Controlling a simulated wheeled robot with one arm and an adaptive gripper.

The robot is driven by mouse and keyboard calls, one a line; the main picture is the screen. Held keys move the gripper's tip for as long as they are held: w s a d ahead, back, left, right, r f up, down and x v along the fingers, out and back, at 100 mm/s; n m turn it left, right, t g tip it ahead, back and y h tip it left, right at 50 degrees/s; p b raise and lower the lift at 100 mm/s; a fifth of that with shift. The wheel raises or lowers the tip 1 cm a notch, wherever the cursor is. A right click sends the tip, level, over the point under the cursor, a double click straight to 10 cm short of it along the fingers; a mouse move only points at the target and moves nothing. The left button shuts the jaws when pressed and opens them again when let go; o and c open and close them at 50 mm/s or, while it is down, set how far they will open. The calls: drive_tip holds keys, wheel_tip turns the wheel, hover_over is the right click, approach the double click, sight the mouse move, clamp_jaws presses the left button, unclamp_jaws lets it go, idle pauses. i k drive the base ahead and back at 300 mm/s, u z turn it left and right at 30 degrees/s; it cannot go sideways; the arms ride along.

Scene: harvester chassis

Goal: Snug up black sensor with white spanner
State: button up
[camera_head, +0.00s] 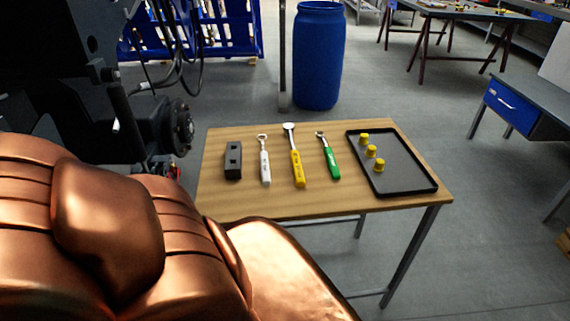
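The white spanner (265,165) lies on the wooden table, its metal head toward the far edge and its white handle toward the near edge. A black block with holes (233,161) stands just left of it, apart from it. I cannot tell whether this block is the black sensor, and no other clear sensor shows. A dark machine with cables and a round hub (182,127) stands at the left, beyond the table's left side. My gripper is not in view.
A yellow-handled tool (297,168) and a green-handled tool (331,161) lie right of the spanner. A black tray (408,181) holds 3 yellow caps. A blue barrel (318,57) stands behind the table. Open floor shows right of the table, before a blue-drawer bench (512,104).

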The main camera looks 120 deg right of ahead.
sight(264, 155)
drive_tip(key=z, duration=4.3)
